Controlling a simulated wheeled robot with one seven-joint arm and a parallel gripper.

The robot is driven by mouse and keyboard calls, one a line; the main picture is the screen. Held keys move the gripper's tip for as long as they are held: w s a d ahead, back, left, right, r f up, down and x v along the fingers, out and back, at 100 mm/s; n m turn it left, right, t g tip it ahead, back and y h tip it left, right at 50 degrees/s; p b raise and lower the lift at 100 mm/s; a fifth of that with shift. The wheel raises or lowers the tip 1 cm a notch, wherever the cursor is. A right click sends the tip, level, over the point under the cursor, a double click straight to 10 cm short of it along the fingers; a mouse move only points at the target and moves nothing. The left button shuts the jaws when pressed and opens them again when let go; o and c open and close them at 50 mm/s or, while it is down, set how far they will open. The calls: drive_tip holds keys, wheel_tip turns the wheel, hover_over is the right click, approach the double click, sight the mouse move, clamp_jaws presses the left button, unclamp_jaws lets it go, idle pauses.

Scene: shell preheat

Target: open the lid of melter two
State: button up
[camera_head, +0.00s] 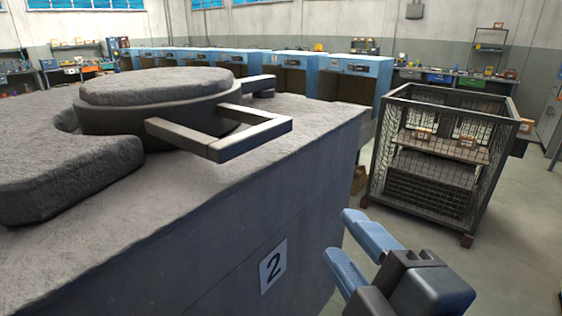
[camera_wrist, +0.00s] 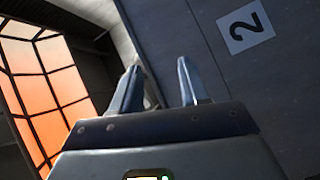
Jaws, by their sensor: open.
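Melter two (camera_head: 215,245) is a large grey block at the left in the head view, with a number 2 plate (camera_head: 273,267) on its side. Its round stone-topped lid (camera_head: 155,88) lies flat on the top, with a squared metal handle (camera_head: 235,142) sticking out towards the right front. My gripper (camera_head: 352,243) is open and empty, with blue fingers, beside the melter's right side and lower than its top, apart from the handle. In the wrist view my gripper (camera_wrist: 160,85) shows open fingers, and the number 2 plate (camera_wrist: 245,26) is at upper right. The lid is not in the wrist view.
A wire-mesh cage cart (camera_head: 440,160) holding small boxes stands to the right. The floor (camera_head: 520,250) right of my gripper is clear. An orange-lit window grid (camera_wrist: 45,90) shows at left in the wrist view.

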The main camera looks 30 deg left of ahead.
sight(260, 140)
drive_tip(key=a+r+n+g, duration=0.1)
drive_tip(key=a+r+n, duration=0.1)
drive_tip(key=r, duration=0.1)
drive_tip(key=s+a+r+n+g+y, duration=0.1)
drive_tip(key=a+r+n, duration=0.1)
drive_tip(key=a+r, duration=0.1)
drive_tip(key=s+a+r+n+y, duration=0.1)
drive_tip(key=a+r+n, duration=0.1)
drive_tip(key=r, duration=0.1)
drive_tip(key=shift+s+a+r+g+p, duration=0.1)
drive_tip(key=shift+a+r+g+p, duration=0.05)
drive_tip(key=shift+r+g+p, duration=0.2)
drive_tip(key=shift+a, duration=0.35)
drive_tip(key=shift+p+x, duration=1.05)
drive_tip(key=shift+x, duration=2.55)
drive_tip(key=shift+c, duration=0.3)
drive_tip(key=shift+d, duration=0.1)
clamp_jaws()
